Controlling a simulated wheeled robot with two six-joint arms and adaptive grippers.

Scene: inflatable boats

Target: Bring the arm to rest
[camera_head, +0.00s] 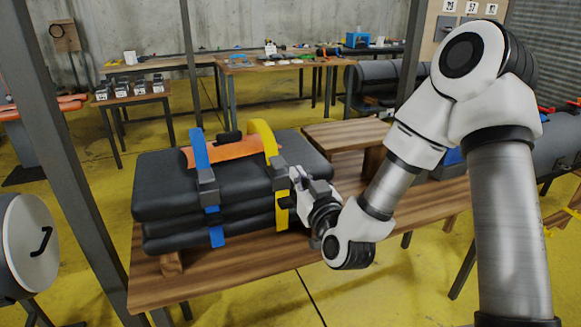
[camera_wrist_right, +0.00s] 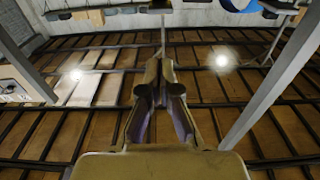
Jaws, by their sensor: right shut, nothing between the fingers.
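My right arm comes in from the right in the head view, bent down at its elbow, with its wrist low over the table's front side. My right gripper (camera_head: 295,176) points up and to the left, in front of the right end of a black folded bundle, beside the yellow strap. I cannot tell from this view whether it touches the bundle. The right wrist view shows the gripper (camera_wrist_right: 161,72) with its fingers together and empty, against the planked ceiling. My left arm and gripper are not in view.
The black bundle (camera_head: 160,195) lies on a wooden table (camera_head: 235,277) with a blue strap (camera_head: 201,155), a yellow strap (camera_head: 263,138) and an orange piece (camera_head: 234,149) on top. A grey post (camera_head: 75,170) stands at left. Yellow floor (camera_head: 400,287) is open in front of the table.

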